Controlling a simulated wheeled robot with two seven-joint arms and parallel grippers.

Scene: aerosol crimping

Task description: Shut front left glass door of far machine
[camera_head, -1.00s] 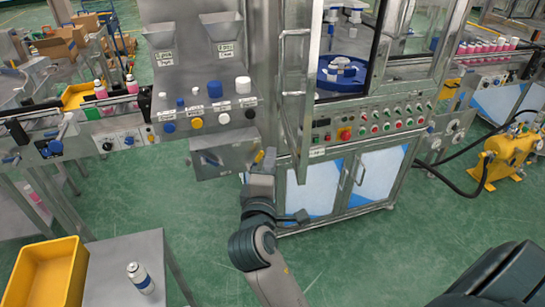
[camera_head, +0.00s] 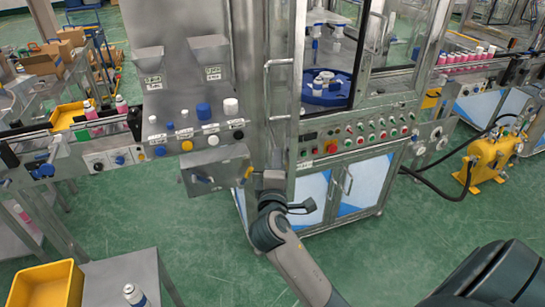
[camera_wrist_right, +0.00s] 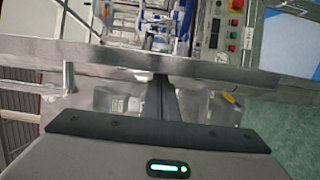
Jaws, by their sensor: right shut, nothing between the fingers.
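The far machine (camera_head: 376,107) has its front left glass door (camera_head: 293,110) swung open toward me, seen nearly edge-on. A bar handle (camera_head: 268,90) stands off its left side. My right gripper (camera_wrist_right: 167,98) is shut and empty. In the head view it sits low on the left side of the door, its fingertips hard to make out. In the right wrist view the fingertips reach the door's metal frame (camera_wrist_right: 215,73), with the handle (camera_wrist_right: 67,76) to their left. I cannot tell whether they touch. My left gripper is not in view.
A steel cabinet with caps (camera_head: 195,120) on its top and a yellow-handled box front (camera_head: 215,172) stands close left of the door. A yellow tank (camera_head: 490,160) with black hoses is at right. A yellow bin (camera_head: 45,285) sits at lower left. Green floor between is clear.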

